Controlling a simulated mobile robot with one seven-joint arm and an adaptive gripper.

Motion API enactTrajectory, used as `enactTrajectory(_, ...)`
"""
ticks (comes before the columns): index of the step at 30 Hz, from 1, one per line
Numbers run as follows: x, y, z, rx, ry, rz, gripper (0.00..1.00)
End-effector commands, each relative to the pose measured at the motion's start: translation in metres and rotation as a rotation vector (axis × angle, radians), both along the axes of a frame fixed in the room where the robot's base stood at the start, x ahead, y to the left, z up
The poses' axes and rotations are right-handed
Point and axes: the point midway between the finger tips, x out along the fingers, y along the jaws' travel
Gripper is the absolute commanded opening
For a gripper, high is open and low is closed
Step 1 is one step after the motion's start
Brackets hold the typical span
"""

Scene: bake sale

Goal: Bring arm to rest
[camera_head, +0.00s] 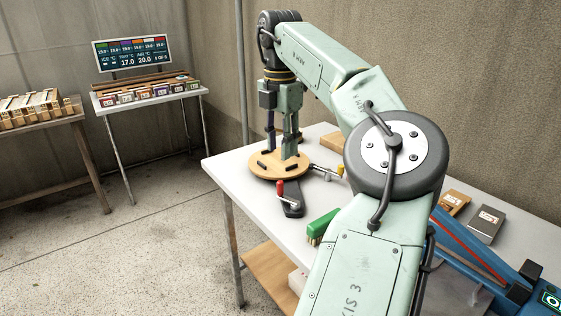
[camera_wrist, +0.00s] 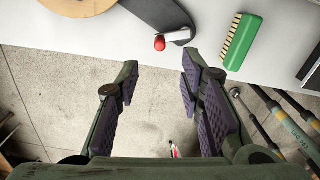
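My gripper (camera_head: 281,142) hangs from my arm above the white table, in front of or over the round wooden disc (camera_head: 262,171) as seen in the head view. In the wrist view, my gripper (camera_wrist: 160,68) has its two purple-padded fingers spread apart, with nothing between them but the view of the floor. A dark grey base with a crank and red knob (camera_head: 280,187) is beside the disc. The red knob (camera_wrist: 159,43) also shows beyond the fingertips in the wrist view. I cannot tell the exact height of the fingertips above the table.
A green brush (camera_head: 321,228) lies near the table's front edge. A blue device (camera_head: 465,247) and small boxes (camera_head: 487,225) are at the right. Open floor lies between.

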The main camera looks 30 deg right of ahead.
Motion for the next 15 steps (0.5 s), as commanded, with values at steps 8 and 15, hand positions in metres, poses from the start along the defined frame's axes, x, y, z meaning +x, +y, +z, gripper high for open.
enactTrajectory(8, -0.0001, 0.0001, 0.0121, 0.001, 0.000, 0.000, 0.35)
enactTrajectory(15, -0.0001, 0.0000, 0.0118, 0.001, 0.000, 0.000, 0.35)
